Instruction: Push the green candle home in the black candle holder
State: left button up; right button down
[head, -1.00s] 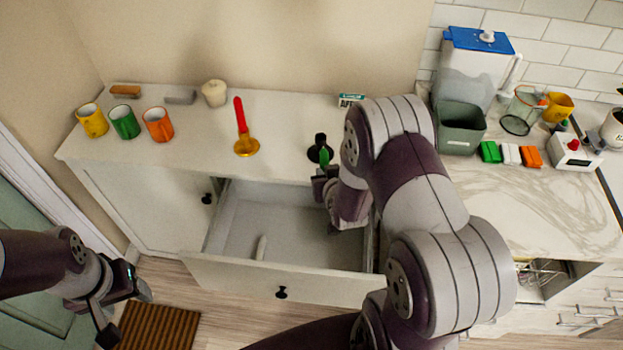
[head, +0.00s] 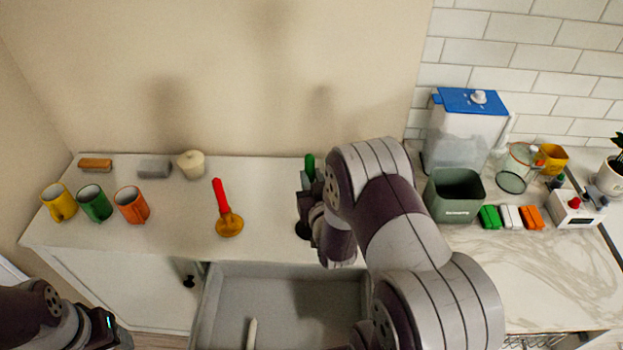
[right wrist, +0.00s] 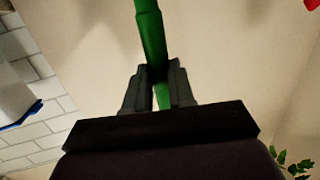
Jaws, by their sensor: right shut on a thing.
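The green candle (head: 310,167) stands about upright at the back of the counter in the head view. My right gripper (head: 313,188) is shut on it, and the candle's upper part sticks out above the fingers. In the right wrist view the candle (right wrist: 152,35) runs up between the two fingertips (right wrist: 157,88). The black candle holder (head: 303,229) shows only in part, below the candle and left of my right gripper. My gripper hides the candle's lower end, so I cannot tell whether it sits in the holder. My left arm's fingers are outside the frame.
A red candle (head: 221,196) stands in a gold holder (head: 230,226) to the left. Yellow, green and orange mugs (head: 131,206) stand further left. An open drawer (head: 280,300) is below the counter. A dark green bin (head: 455,197) stands right of my right arm.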

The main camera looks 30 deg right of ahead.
jog(key=shift+w+d+f, duration=0.1)
jog(key=shift+w+f, duration=0.1)
jog(key=shift+f, duration=0.15)
notch_tip(320, 180, down, 5)
jog(key=b, duration=0.5)
jog(key=shift+f, duration=0.2)
jog(key=shift+f+b, duration=1.65)
jog(key=shift+b, duration=0.2)
dwell(0.6)
jog(key=c, duration=0.9)
grip_release()
jog(key=shift+r, duration=0.1)
